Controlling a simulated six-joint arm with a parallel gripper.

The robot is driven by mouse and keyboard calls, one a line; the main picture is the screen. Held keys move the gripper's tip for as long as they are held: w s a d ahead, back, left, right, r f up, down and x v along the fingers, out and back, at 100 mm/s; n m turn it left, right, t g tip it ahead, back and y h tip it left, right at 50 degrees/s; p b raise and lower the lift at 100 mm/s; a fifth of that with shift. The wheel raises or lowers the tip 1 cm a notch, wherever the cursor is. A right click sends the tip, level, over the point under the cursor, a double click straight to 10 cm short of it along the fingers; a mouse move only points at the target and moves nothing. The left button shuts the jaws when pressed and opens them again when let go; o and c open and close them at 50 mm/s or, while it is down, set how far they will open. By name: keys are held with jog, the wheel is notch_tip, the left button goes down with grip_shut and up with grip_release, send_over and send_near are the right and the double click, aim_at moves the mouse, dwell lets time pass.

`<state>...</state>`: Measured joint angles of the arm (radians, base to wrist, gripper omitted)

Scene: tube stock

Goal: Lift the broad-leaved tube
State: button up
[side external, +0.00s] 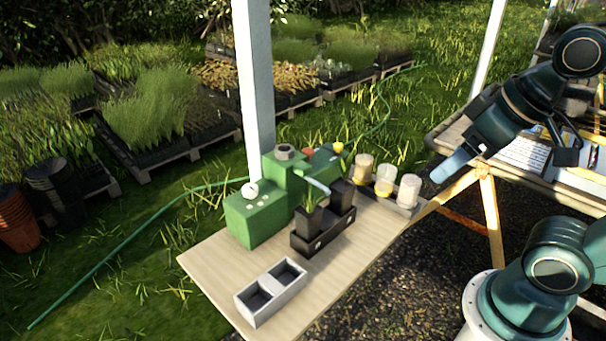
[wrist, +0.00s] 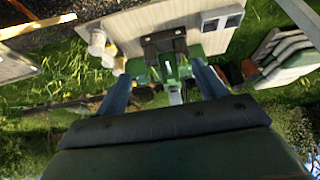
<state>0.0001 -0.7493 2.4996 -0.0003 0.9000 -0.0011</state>
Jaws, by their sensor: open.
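A dark tube with upright green leaves (side external: 308,222) stands in the near left part of a black holder (side external: 316,248) on the table. A second dark tube (side external: 342,196) stands behind it to the right; its plant is not clear. I cannot tell for certain which is broad-leaved. The holder shows small and dark in the wrist view (wrist: 165,42). My gripper (side external: 438,175) is open and empty, up in the air to the right of the tubes and well apart from them. Its two fingers are spread in the wrist view (wrist: 162,85).
A pale grey two-cell tray (side external: 271,292) sits at the near table end. A green stepped block (side external: 258,218) stands behind the holder, with a pale curved spout near the tubes. The table's front strip (side external: 345,262) is bare.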

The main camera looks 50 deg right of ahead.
jog(key=shift+w, duration=0.1)
jog(key=n+g+y, duration=0.5)
jog(key=n+g, duration=0.1)
jog(key=n, duration=1.2)
send_over(344, 183)
jog(key=d, duration=0.4)
notch_tip(344, 183, down, 13)
jog(key=shift+a+r, duration=0.1)
jog(key=shift+h, duration=0.3)
jog(key=shift+x, duration=4.3)
